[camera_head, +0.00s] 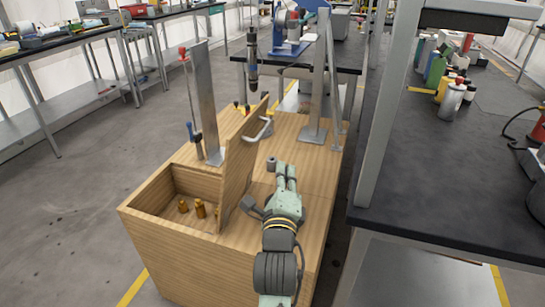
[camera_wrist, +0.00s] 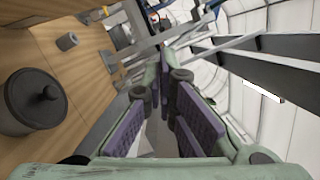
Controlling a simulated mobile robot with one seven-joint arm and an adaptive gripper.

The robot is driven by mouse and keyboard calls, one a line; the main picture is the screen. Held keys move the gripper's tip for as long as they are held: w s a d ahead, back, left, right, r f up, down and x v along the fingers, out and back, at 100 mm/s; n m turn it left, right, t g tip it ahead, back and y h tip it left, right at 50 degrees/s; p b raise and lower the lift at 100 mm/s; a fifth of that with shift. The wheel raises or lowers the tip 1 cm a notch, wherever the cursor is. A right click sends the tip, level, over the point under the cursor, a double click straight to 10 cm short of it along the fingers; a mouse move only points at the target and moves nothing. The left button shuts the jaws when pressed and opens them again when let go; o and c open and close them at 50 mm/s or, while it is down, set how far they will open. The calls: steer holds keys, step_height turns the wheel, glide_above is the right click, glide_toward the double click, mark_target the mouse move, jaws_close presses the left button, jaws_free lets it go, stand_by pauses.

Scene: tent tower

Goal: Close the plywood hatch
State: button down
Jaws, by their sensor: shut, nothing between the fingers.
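The plywood hatch (camera_head: 243,160) stands upright, open, at the right edge of the compartment in the wooden box (camera_head: 160,235). A pale metal handle (camera_head: 265,130) is fixed near its top on the right face. My gripper (camera_head: 286,166) is over the box top, to the right of the hatch and apart from the handle in the picture. Its fingers are shut and empty; they also show in the wrist view (camera_wrist: 167,65). The open compartment (camera_head: 170,202) holds several brass pieces (camera_head: 200,208). I cannot make out the hatch in the wrist view.
A metal upright (camera_head: 206,105) stands behind the compartment, and another post (camera_head: 320,80) at the back right. A small grey cylinder (camera_head: 271,163) is on the box top beside my fingers. A black bench (camera_head: 450,170) stands close on the right. Open floor (camera_head: 70,210) lies left.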

steer(key=w+a+r+p, duration=0.2)
steer(key=w+a+p, duration=0.1)
steer(key=w, duration=0.5)
steer(key=shift+w+r+p, duration=0.2)
steer(key=shift+w+p, duration=0.05)
steer(key=shift+p, duration=0.6)
